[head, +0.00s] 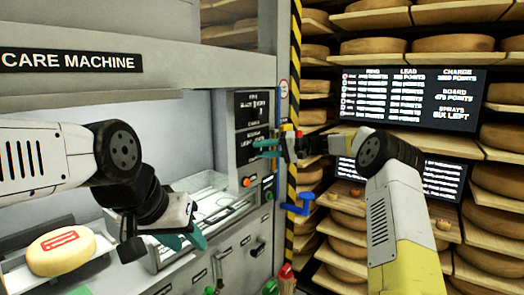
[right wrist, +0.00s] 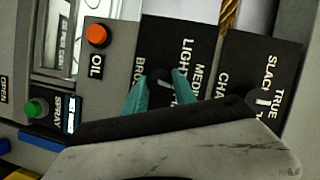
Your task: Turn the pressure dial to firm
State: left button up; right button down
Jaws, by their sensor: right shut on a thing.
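The pressure dial (right wrist: 160,76) is a small black knob on a black panel in the right wrist view. The words LIGHT and MEDI... show beside it; no FIRM label is readable, and part of the panel is hidden behind my gripper. My right gripper (right wrist: 158,95) has its teal fingers on both sides of the knob, shut on it. In the head view, my right gripper (head: 265,149) reaches the machine's right-hand panel from the right. The dial's exact pointing is unclear. My left gripper (head: 178,240) hangs low, away from the dial; its jaw opening is unclear.
An orange OIL button (right wrist: 97,36) and green SPRAY button (right wrist: 36,107) are near the dial. Another black panel (right wrist: 262,70) reads TRUE and SLACK. A cheese wheel (head: 62,250) sits at left. A blue crank (head: 298,204) juts out below my right gripper. Cheese shelves fill the right.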

jog(key=m+y, duration=0.1)
jog(key=m, duration=0.2)
jog(key=m+y, duration=0.1)
jog(key=m, duration=0.2)
jog(key=shift+d+f+y, duration=0.1)
jog(key=shift+f+y, duration=0.1)
jog(key=shift+y, duration=0.1)
dwell(0.5)
jog(key=c, duration=1)
grip_release()
jog(key=v, duration=0.7)
jog(key=shift+s+d+f, duration=0.1)
jog(key=shift+d, duration=0.25)
